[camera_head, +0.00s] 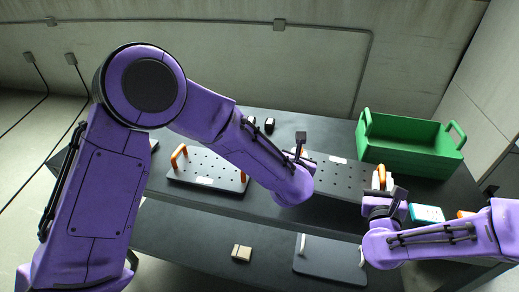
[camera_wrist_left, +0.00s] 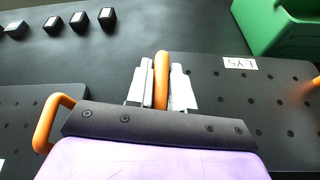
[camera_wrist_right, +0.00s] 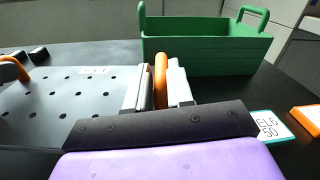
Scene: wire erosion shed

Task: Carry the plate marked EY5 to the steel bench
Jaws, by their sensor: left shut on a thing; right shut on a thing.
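The dark perforated plate (camera_head: 345,178) lies on the dark table top, with an orange handle at each end. Its white label (camera_wrist_left: 240,63) shows upside down in the left wrist view and seems to read EY5. My left gripper (camera_wrist_left: 160,85) is shut on one orange handle (camera_wrist_left: 162,68); in the head view my left arm mostly hides that end. My right gripper (camera_wrist_right: 160,85) is shut on the other orange handle (camera_wrist_right: 161,72); it also shows in the head view (camera_head: 382,184). The plate looks flat; I cannot tell whether it touches the table. I cannot identify the steel bench.
A second perforated plate (camera_head: 207,171) with orange handles lies to the left. A green crate (camera_head: 410,150) stands behind right. Small black blocks (camera_wrist_left: 79,21) sit at the back. A teal-edged card (camera_wrist_right: 270,125) lies right. Below are a white-handled plate (camera_head: 330,262) and a beige block (camera_head: 241,252).

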